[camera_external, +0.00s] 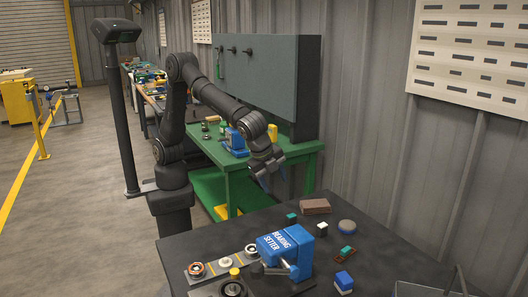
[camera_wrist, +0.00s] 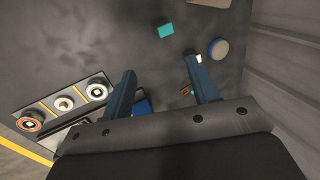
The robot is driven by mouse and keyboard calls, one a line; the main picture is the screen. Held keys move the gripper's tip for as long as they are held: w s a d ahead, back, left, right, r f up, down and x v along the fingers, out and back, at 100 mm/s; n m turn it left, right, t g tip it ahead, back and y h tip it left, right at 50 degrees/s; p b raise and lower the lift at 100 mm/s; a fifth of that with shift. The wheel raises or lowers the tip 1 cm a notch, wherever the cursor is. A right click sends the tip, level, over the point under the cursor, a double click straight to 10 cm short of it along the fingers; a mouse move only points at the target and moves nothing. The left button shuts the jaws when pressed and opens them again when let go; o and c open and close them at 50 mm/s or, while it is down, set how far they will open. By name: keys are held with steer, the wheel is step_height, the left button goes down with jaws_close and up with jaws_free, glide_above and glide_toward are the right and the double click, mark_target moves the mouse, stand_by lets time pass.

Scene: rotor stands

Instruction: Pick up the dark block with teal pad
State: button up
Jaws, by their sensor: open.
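The dark block with teal pad (camera_external: 291,218) sits on the near dark table, in front of the brown box. In the wrist view its teal top (camera_wrist: 166,31) shows upper centre, beyond the fingertips and between their lines. My gripper (camera_external: 272,183) is raised above the far side of the table, clear of the block. In the wrist view my gripper (camera_wrist: 164,72) is open, with nothing held between the fingers. A brown block with a teal patch (camera_external: 346,254) lies farther right; a small part of it shows beside the right finger in the wrist view (camera_wrist: 186,90).
A brown box (camera_external: 315,206), a round disc (camera_external: 346,226), a white-topped block (camera_external: 322,229) and a blue-and-white block (camera_external: 344,281) stand nearby. The blue bearing setter (camera_external: 285,247) and rotor stands (camera_external: 196,270) are to the left. A corrugated wall borders the right side.

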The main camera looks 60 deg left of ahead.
mark_target(291, 218)
steer(key=w+a+f+g+h, duration=0.1)
steer(key=w+a+g+h, duration=0.3)
steer(key=w+a, duration=0.25)
steer(key=x, duration=1.7)
steer(key=shift+w+d, duration=0.3)
steer(key=shift+d, duration=0.15)
steer(key=c, duration=1.1)
